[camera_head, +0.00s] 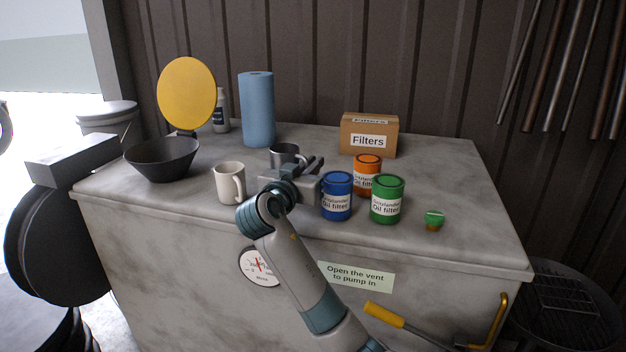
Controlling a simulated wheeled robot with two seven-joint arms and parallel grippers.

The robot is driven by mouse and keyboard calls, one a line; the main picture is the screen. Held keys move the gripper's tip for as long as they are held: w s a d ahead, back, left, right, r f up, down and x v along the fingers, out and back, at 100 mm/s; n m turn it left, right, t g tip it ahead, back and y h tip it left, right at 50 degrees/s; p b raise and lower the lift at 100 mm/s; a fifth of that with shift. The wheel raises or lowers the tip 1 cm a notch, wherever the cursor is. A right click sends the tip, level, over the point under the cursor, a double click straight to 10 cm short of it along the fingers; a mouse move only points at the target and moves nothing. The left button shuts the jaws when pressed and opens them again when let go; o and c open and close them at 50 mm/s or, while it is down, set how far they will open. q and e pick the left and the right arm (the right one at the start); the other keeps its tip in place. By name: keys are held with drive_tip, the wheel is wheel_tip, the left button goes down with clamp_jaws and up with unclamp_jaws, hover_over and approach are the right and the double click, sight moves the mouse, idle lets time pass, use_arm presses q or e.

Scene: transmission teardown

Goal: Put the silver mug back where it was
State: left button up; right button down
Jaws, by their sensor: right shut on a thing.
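The silver mug (284,151) is a dark metallic cup near the middle of the counter, behind my right gripper. My right gripper (309,166) reaches over the counter from the front and is shut on the mug at its right side. The gripper body hides the mug's lower part, so I cannot tell whether the mug touches the counter. My left gripper is not in view.
A white mug (228,183) stands left of my gripper, with a dark bowl (162,159) further left. Blue (337,197), green (387,200) and orange (367,172) oil filter cans stand close on the right. A blue roll (257,110) and Filters box (369,136) stand behind.

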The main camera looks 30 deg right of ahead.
drive_tip(key=shift+f+p, duration=0.4)
drive_tip(key=shift+f, duration=0.2)
wheel_tip(320, 180, down, 3)
drive_tip(key=shift+d+r+p, duration=0.1)
drive_tip(key=shift+r+p, duration=0.1)
drive_tip(key=shift+p, duration=0.35)
drive_tip(key=shift+f, duration=0.1)
drive_tip(key=shift+f, duration=0.1)
drive_tip(key=shift+f+b, duration=0.1)
drive_tip(key=shift+b, duration=0.2)
drive_tip(key=c, duration=1.9)
unclamp_jaws()
